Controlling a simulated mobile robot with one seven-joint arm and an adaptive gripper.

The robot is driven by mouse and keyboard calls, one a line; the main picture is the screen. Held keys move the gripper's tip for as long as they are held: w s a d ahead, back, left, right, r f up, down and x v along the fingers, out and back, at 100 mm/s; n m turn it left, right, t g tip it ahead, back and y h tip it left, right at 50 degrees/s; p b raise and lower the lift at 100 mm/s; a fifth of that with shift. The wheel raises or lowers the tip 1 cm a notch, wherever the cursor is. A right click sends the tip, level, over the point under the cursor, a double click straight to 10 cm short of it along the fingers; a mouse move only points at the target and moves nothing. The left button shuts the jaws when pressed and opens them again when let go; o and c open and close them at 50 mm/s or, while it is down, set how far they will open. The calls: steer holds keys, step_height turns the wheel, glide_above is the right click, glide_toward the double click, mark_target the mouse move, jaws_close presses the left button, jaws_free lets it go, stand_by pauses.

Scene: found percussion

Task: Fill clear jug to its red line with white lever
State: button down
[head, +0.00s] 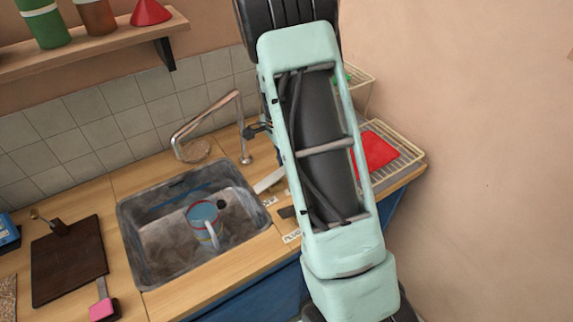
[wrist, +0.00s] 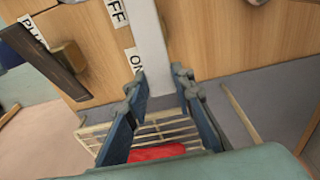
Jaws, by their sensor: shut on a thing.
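The clear jug (head: 206,228) stands in the sink, its handle toward the front. Bluish content or a bluish surface shows inside, with a thin reddish line near it; I cannot tell the exact level against the line. The white lever (wrist: 149,40) lies on the wooden counter and its end is between my fingertips. My gripper (wrist: 157,84) is shut on it, beside the ON label (wrist: 134,60). The OFF label (wrist: 117,12) is farther along. In the head view part of the white lever (head: 268,181) shows, but my arm hides the gripper.
The bent tap (head: 238,120) rises behind the sink (head: 130,232). A dark plug lever (wrist: 45,60) lies left of my gripper in the wrist view. A wire rack (head: 408,152) with a red item (head: 376,150) is at the right. A dark board (head: 70,262) lies left.

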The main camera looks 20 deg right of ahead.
steer(key=c, duration=1.6)
jaws_free()
steer(key=shift+r, duration=0.1)
steer(key=r, duration=0.4)
steer(key=a+r, duration=0.1)
steer(key=r, duration=0.6)
steer(key=shift+s+a+r, duration=0.15)
steer(key=shift+a+r, duration=0.05)
steer(key=shift+r, duration=0.2)
